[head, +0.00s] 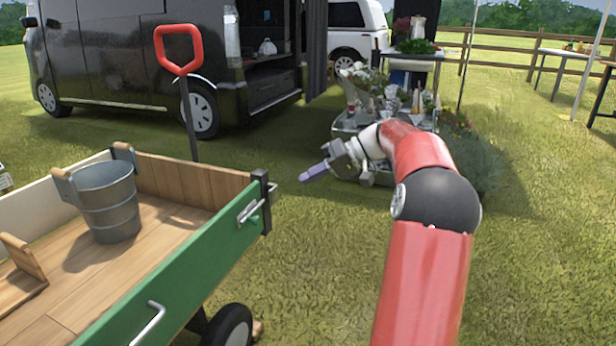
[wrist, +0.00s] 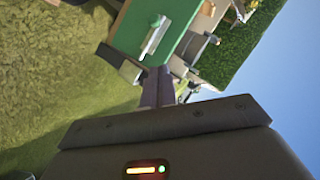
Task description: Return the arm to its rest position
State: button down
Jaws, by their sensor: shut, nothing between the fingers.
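My red arm reaches forward on the right of the head view and bends left at the elbow. My gripper (head: 312,173) is at its end, in the air over the grass to the right of the cart. It is shut and empty, with its fingers pointing left. In the wrist view my gripper's fingers (wrist: 158,88) show as a dark shape, and the cart's green side (wrist: 140,30) is beyond them.
A wooden cart (head: 165,279) with green side holds a metal bucket (head: 110,205). A red-handled tool (head: 178,48) stands behind it. A dark van (head: 130,60) is at the back left. A flower stand (head: 345,124) is close behind my gripper.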

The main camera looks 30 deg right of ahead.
jog(key=shift+a, duration=0.1)
jog(key=s+a+m+g+h+p, duration=0.1)
jog(key=s+a+h, duration=0.3)
jog(key=a, duration=0.5)
jog(key=s+a+g+h+p, duration=0.1)
jog(key=s+a+g+h, duration=0.1)
jog(key=s+a, duration=0.55)
jog(key=s+a+f+t+h, duration=0.1)
jog(key=s+a+f+h, duration=0.1)
jog(key=s, duration=0.6)
jog(key=s+a+f+t+h+p, duration=0.1)
jog(key=s+a+f+h, duration=0.1)
jog(key=s, duration=0.7)
jog(key=shift+s+a+t, duration=0.2)
jog(key=shift+a+t, duration=0.2)
jog(key=shift+a, duration=0.4)
